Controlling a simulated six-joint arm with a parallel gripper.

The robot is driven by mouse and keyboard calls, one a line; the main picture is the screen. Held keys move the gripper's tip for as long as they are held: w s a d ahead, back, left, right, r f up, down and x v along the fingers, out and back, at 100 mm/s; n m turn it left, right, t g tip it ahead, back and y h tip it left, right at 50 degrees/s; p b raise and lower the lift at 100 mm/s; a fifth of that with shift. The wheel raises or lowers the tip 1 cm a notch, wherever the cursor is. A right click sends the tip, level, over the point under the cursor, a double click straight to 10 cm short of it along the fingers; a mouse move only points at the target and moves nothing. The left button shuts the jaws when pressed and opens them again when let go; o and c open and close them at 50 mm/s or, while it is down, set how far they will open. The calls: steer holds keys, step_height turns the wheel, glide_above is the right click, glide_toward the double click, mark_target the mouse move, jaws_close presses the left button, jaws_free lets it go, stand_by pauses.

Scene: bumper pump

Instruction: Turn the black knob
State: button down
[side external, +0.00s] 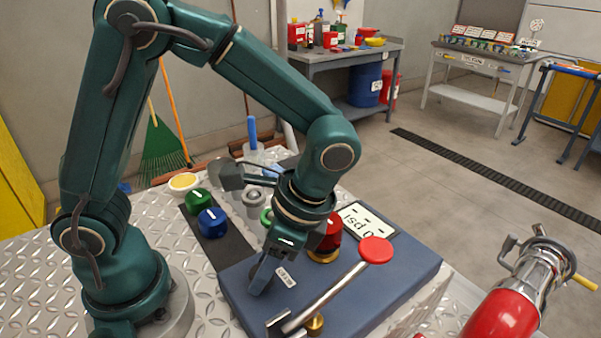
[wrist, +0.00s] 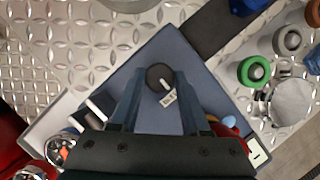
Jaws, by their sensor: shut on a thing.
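The black knob (wrist: 160,76) is round with a white mark on top, and it sits on the blue-grey panel (wrist: 170,45). In the wrist view my gripper (wrist: 158,82) has one finger on each side of the knob and is shut on it. In the side view my gripper (side external: 262,278) points down onto the panel (side external: 375,300), and its fingers hide the knob. A small white label lies beside the knob in both views.
A lever with a red round end (side external: 375,250) rises close in front of my gripper. A red knob (side external: 328,236) and a white "0 psi" display (side external: 366,222) are behind. Green (side external: 198,200) and blue (side external: 212,222) knobs stand left. A red extinguisher-like cylinder (side external: 502,315) is at right.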

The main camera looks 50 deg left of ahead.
steer(key=shift+c, duration=1.9)
jaws_free()
steer(key=shift+v, duration=2.55)
steer(key=s+a+r+n+t+h, duration=0.2)
steer(key=a+r+n+t+h, duration=0.1)
steer(key=a+n+t, duration=0.3)
steer(key=r+n+t, duration=0.1)
steer(key=n+t, duration=0.1)
steer(key=n, duration=0.1)
steer(key=shift+s+r+t, duration=0.25)
steer(key=shift+r+t, duration=0.05)
steer(key=shift+t, duration=0.1)
